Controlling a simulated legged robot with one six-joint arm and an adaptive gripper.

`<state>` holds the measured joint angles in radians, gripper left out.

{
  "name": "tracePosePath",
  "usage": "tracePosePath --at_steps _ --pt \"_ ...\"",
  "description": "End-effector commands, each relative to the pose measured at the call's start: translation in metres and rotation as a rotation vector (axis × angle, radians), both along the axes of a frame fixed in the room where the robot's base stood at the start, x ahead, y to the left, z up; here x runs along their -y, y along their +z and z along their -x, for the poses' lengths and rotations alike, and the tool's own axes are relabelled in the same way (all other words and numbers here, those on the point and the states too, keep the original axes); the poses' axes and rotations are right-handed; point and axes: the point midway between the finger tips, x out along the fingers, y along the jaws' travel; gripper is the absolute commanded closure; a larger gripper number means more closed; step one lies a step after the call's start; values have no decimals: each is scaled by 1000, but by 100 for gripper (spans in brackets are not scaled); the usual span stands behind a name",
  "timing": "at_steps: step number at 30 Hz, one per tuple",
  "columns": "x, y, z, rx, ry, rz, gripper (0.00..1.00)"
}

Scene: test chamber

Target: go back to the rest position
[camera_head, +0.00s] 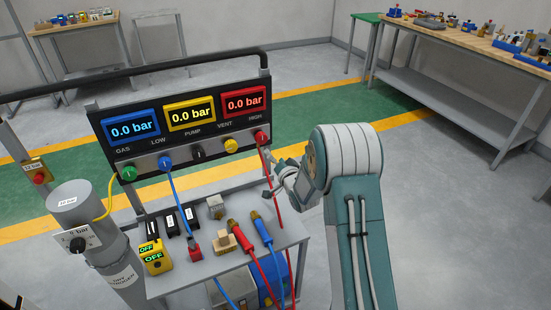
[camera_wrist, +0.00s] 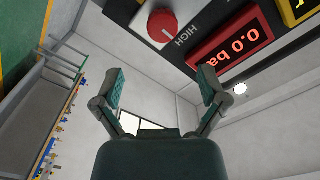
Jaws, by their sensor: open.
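My gripper (camera_wrist: 162,86) is open in the wrist view, its two fingers spread with nothing between them. In the head view my gripper (camera_head: 274,172) is at the right end of the gauge panel (camera_head: 182,158), close to the red HIGH knob (camera_head: 262,138). The red knob (camera_wrist: 162,26) shows beyond the fingertips in the wrist view, apart from both fingers. Part of the gripper is hidden by my arm in the head view. The panel's blue, yellow and red displays each read 0.0 bar.
A small table (camera_head: 215,262) below the panel carries switches, a yellow box and red and blue cable plugs. A red hose hangs close beside my gripper. A grey cylinder (camera_head: 100,235) stands at left. Workbenches (camera_head: 480,55) stand behind; the floor at right is clear.

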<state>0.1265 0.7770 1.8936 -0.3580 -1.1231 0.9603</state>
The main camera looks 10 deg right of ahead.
Motion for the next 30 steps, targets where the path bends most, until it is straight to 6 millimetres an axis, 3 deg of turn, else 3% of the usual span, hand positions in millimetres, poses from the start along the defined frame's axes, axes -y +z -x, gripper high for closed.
tracePosePath --at_steps 17,23,30 --pt "1 2 6 -1 -1 4 8" --pt "2 32 12 -50 -30 87 8" --pt "5 76 34 -163 -77 228 8"
